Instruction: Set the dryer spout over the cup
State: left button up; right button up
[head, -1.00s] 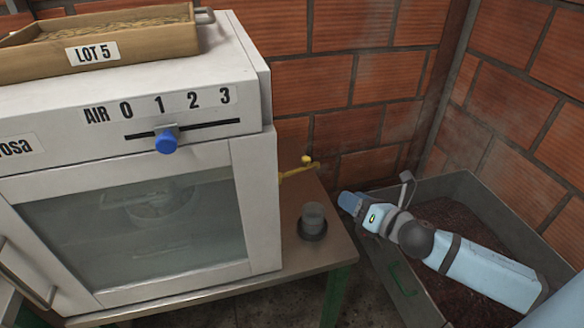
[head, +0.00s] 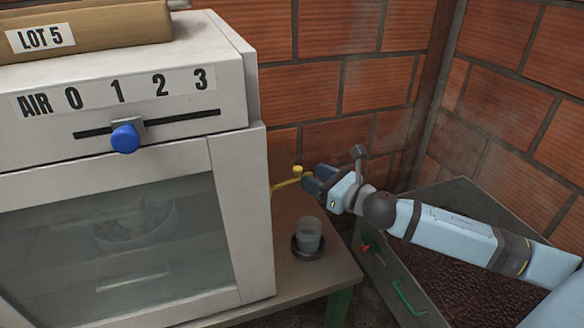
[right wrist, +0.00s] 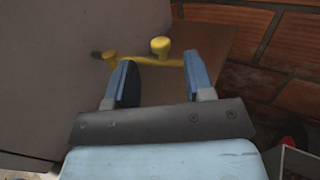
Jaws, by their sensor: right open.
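The yellow dryer spout (head: 287,184) with its round yellow knob (head: 297,170) sticks out from the right side of the white dryer (head: 240,200). A clear cup (head: 308,233) stands upright on a dark round base (head: 308,254) on the table, below and in front of the spout. My right gripper (head: 316,181) is open at the spout's outer end. In the right wrist view the spout (right wrist: 172,62) crosses between the open fingertips (right wrist: 160,65), and the knob (right wrist: 159,46) shows just beyond them. I cannot tell whether the fingers touch it. My left gripper is out of view.
The dryer front has a blue slider knob (head: 125,138) on a 0 to 3 scale, and a LOT 5 tray (head: 100,25) on top. A brick wall (head: 350,130) stands behind. A metal bin (head: 390,285) of dark material stands right of the table (head: 335,280).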

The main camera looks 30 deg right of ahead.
aim_at(301, 171)
jog(key=x, duration=0.6)
jog(key=shift+w+b, duration=0.25)
jog(key=shift+b, duration=0.1)
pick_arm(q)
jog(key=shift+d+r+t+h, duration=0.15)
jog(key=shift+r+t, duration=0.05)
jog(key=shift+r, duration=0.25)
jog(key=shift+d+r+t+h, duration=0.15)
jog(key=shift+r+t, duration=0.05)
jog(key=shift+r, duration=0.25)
pick_arm(e)
jog(key=shift+w+a, duration=0.2)
jog(key=shift+w, duration=0.3)
jog(key=shift+c, duration=0.3)
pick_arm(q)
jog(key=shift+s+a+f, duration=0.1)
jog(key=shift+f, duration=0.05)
pick_arm(e)
grip_shut()
